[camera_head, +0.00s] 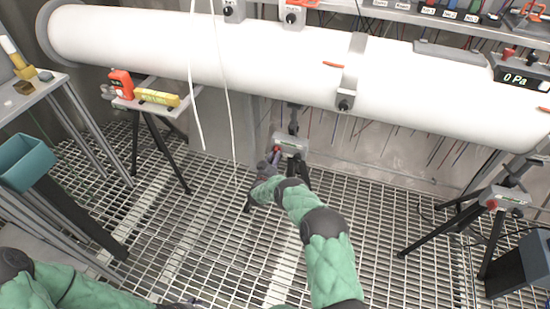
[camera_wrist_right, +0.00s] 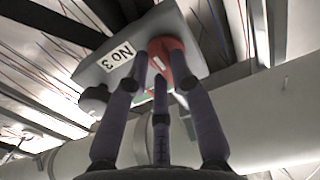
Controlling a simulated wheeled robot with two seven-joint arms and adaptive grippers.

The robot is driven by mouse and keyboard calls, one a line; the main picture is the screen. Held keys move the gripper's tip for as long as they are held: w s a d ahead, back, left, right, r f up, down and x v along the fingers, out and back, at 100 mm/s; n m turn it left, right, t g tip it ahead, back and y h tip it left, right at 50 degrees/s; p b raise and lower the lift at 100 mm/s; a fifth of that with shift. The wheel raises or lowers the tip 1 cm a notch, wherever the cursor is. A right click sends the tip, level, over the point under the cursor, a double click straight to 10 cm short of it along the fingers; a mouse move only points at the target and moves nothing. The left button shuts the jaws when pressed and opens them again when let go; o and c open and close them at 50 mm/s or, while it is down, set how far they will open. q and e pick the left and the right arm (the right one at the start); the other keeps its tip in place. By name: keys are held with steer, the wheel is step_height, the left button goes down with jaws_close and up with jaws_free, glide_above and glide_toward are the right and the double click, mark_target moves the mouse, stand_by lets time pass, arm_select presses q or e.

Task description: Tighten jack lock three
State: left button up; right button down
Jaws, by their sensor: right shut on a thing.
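Jack three is a tripod stand with a grey head (camera_head: 291,142) under the white pipe, at the middle of the head view. In the right wrist view its grey plate (camera_wrist_right: 118,66) carries the label "No 3". Its red lock knob (camera_wrist_right: 178,58) sits on the plate, with a white mark on its face. My right gripper (camera_head: 273,158) is at the left side of the jack head. In the wrist view its dark fingers (camera_wrist_right: 161,73) are closed around the red knob. My left arm is at the bottom left; its gripper (camera_head: 190,303) barely shows at the bottom edge.
The long white pipe (camera_head: 220,50) runs across above the jack. Another jack (camera_head: 500,197) with a red knob stands at the right. A small stand at the left holds an orange device (camera_head: 121,84) and a yellow one (camera_head: 157,97). White cords hang between. The grating floor is mostly clear.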

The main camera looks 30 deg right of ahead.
steer(key=c, duration=1.1)
jaws_free()
steer(key=shift+o, duration=0.2)
steer(key=v, duration=1.2)
